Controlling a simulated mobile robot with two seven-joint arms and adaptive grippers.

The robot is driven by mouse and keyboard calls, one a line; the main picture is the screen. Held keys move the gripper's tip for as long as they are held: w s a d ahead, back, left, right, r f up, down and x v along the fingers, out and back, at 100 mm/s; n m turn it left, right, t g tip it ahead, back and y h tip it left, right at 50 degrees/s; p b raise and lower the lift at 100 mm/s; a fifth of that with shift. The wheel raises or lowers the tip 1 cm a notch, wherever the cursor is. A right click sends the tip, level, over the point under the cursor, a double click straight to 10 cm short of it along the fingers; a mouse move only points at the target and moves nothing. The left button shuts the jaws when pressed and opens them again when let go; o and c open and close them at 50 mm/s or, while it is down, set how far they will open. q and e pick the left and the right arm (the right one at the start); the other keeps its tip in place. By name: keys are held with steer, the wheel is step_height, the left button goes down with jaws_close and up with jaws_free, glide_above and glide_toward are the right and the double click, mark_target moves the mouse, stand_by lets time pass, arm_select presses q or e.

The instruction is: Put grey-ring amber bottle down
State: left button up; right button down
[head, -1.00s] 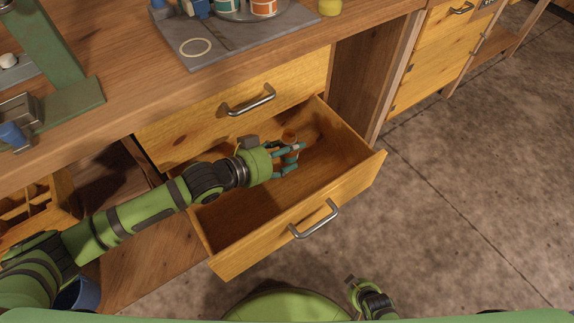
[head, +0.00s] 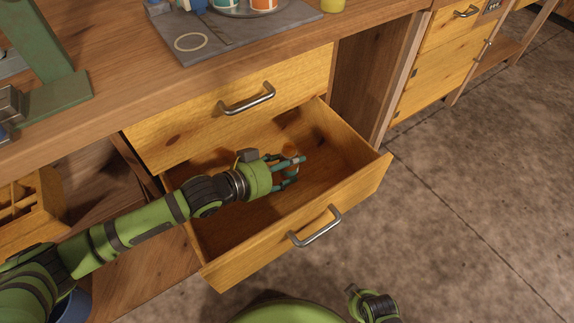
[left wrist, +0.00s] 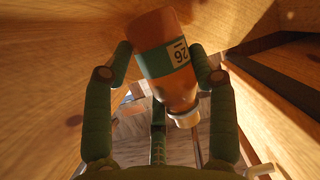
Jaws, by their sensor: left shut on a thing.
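The amber bottle (left wrist: 167,65) shows in the left wrist view, with a teal band, a white label marked 26 and a pale grey ring at its neck. It looks tilted in that view, neck toward the picture's bottom. My left gripper (head: 296,171) is shut on it, one finger on each side. In the head view the gripper is inside the open drawer (head: 250,258), and the bottle is mostly hidden by the hand. I cannot tell whether the bottle touches the drawer floor. My right gripper (head: 368,302) is low in the head view, away from the drawer, its jaws unclear.
The drawer floor around the hand looks bare. A closed drawer (head: 190,133) with a metal handle (head: 248,99) sits above it. On the bench top, a grey mat (head: 232,44) holds several containers, and a green stand (head: 50,95) is at left.

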arm_select(q)
steer(key=shift+f, duration=0.65)
steer(key=o, duration=1.3)
steer(key=shift+s, duration=0.1)
steer(key=shift+r, duration=0.35)
steer(key=p+v, duration=0.1)
steer(key=v, duration=0.6)
steer(key=shift+a+r, duration=0.2)
steer(key=shift+r, duration=0.2)
